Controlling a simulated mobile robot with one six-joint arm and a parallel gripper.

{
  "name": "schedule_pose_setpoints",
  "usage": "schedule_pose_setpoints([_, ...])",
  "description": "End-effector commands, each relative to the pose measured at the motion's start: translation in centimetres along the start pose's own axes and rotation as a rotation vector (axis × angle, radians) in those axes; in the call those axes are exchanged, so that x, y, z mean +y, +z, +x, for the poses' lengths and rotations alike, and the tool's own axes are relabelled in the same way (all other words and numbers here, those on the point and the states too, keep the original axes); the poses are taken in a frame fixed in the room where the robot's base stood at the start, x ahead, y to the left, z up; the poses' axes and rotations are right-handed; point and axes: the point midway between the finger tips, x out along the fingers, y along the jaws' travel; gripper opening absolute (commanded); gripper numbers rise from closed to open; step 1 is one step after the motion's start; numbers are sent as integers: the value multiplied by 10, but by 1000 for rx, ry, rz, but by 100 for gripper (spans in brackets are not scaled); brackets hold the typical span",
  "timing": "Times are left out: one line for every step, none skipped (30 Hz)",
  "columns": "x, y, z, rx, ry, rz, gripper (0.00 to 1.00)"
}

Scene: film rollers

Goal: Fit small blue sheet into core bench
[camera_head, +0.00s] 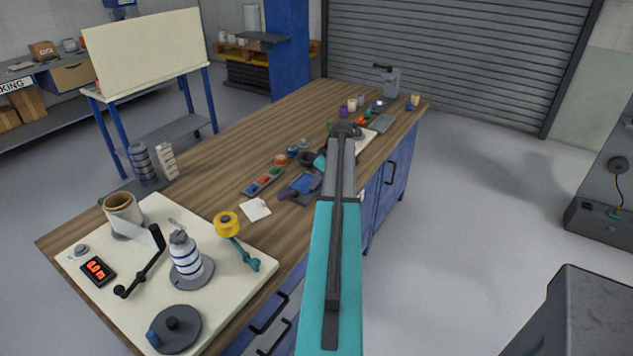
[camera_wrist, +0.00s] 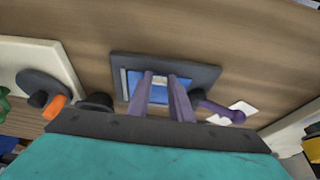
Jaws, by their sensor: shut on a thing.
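My gripper (camera_wrist: 162,78) has two purple fingers, shut at a blue sheet (camera_wrist: 133,84) that shows between and beside the fingertips. The sheet lies within the outline of a dark grey flat frame (camera_wrist: 205,72) with a pale strip at its left. I cannot tell whether the sheet touches the frame. In the head view the frame (camera_head: 299,198) and the blue sheet (camera_head: 305,182) lie near the bench's front edge, partly behind my arm. The wooden bench (camera_head: 225,140) carries a cream board (camera_head: 228,290) with a brown cardboard core (camera_head: 122,212). No label marks the core bench.
A purple handle (camera_wrist: 225,112) and white card (camera_wrist: 243,107) lie right of the frame. A tray of coloured pieces (camera_head: 264,181) is left of it. Bare wood lies behind the frame.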

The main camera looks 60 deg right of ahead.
Motion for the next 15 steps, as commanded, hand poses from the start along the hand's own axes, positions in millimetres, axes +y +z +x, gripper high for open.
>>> schedule_pose_setpoints([0, 0, 0, 0, 0, 0, 0])
schedule_pose_setpoints([0, 0, 0, 0, 0, 0, 0])
schedule_pose_setpoints([0, 0, 0, 0, 0, 0, 0])
schedule_pose_setpoints([0, 0, 0, 0, 0, 0, 0])
schedule_pose_setpoints([0, 0, 0, 0, 0, 0, 0])
schedule_pose_setpoints([0, 0, 0, 0, 0, 0, 0])
schedule_pose_setpoints([0, 0, 0, 0, 0, 0, 0])
schedule_pose_setpoints([0, 0, 0, 0, 0, 0, 0])
schedule_pose_setpoints([0, 0, 0, 0, 0, 0, 23])
schedule_pose_setpoints([0, 0, 0, 0, 0, 0, 28])
schedule_pose_setpoints([0, 0, 0, 0, 0, 0, 33])
schedule_pose_setpoints([0, 0, 0, 0, 0, 0, 40])
schedule_pose_setpoints([0, 0, 0, 0, 0, 0, 41])
schedule_pose_setpoints([0, 0, 0, 0, 0, 0, 41])
schedule_pose_setpoints([0, 0, 0, 0, 0, 0, 41])
